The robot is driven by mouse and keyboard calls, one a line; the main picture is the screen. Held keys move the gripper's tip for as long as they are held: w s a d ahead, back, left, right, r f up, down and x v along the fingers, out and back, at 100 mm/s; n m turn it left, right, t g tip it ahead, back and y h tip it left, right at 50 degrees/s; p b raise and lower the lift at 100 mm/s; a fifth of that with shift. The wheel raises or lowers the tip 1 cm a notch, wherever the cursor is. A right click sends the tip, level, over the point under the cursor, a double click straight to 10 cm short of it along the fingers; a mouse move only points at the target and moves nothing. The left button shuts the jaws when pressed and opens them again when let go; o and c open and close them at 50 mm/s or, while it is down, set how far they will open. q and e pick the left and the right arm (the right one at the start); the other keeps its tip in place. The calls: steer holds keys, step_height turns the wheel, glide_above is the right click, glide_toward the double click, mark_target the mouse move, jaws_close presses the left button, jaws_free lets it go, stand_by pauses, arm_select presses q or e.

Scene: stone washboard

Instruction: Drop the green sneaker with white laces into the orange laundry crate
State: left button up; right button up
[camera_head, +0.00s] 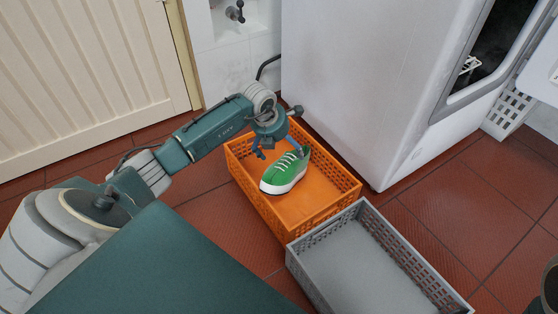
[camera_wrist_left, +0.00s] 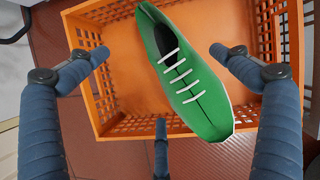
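The green sneaker (camera_head: 286,172) with white laces is over the orange laundry crate (camera_head: 325,213), within its outline in the head view. In the left wrist view the sneaker (camera_wrist_left: 188,80) lies across the crate (camera_wrist_left: 125,65), and its toe overlaps the near wall. I cannot tell whether it rests on the crate's bottom or is still above it. My left gripper (camera_head: 277,150) is above the crate's far left part. In the left wrist view its fingers (camera_wrist_left: 158,60) are spread wide, with visible gaps to the sneaker.
A grey crate (camera_head: 345,262) stands next to the orange crate at the front right. A white machine (camera_head: 345,80) with an open door stands behind. A white basket (camera_head: 508,112) is at the far right. Red floor tiles (camera_head: 440,210) are clear right of the crates.

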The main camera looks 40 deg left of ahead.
arm_select(q)
steer(key=v, duration=1.2)
